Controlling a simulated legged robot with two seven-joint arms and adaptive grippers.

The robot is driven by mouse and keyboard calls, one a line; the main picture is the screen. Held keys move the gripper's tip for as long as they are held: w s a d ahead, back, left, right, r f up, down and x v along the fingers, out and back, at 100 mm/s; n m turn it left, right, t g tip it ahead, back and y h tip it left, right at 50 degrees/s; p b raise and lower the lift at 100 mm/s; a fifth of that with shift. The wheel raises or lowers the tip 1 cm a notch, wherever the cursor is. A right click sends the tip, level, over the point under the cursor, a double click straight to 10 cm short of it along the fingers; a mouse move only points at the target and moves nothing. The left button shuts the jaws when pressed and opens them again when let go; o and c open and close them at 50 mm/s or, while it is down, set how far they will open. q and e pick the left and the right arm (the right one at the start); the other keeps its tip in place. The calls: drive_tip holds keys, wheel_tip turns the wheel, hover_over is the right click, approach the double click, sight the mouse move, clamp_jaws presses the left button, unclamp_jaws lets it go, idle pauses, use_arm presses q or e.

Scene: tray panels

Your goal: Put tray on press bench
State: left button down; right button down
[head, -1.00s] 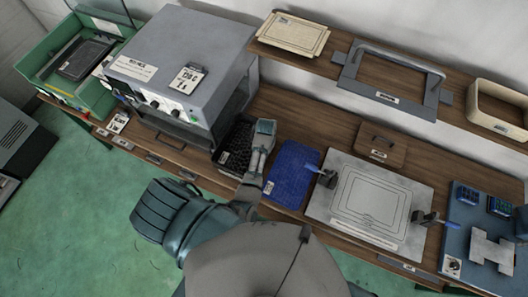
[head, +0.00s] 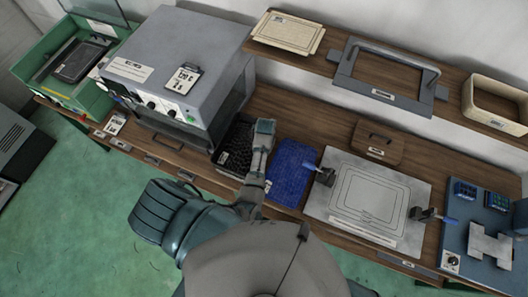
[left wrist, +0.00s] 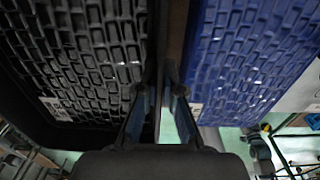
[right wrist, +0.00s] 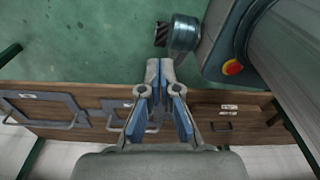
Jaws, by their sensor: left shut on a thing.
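A black tray with a grid-like surface (head: 232,149) lies on the wooden bench just right of the grey heated box. My left gripper (left wrist: 168,95) is shut on a thin edge on the black tray's right side. That tray fills the left of the left wrist view (left wrist: 75,50). In the head view my left arm hides part of the tray and the fingertips. A blue textured tray (head: 291,172) lies just to the right, apart from it. My right gripper (right wrist: 159,85) appears shut and empty, above the floor near drawer fronts. I cannot tell which surface is the press bench.
A pale plate (head: 335,214) with blue-handled clamps lies right of the blue tray. The grey box (head: 195,50) blocks the left. A shelf (head: 340,48) with a handled frame (head: 390,68) runs behind.

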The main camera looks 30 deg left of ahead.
use_arm(q)
drive_tip(key=shift+d+f+b, duration=0.1)
drive_tip(key=shift+f+b, duration=0.4)
drive_tip(key=shift+f, duration=0.45)
drive_tip(key=shift+d+f, duration=0.1)
drive_tip(key=shift+f, duration=0.15)
use_arm(e)
drive_tip(key=shift+d+f, duration=0.4)
drive_tip(key=shift+f, duration=0.25)
use_arm(q)
drive_tip(key=shift+f, duration=0.1)
use_arm(e)
drive_tip(key=shift+d, duration=0.25)
use_arm(q)
drive_tip(key=shift+f, duration=0.35)
use_arm(e)
drive_tip(key=shift+f, duration=0.15)
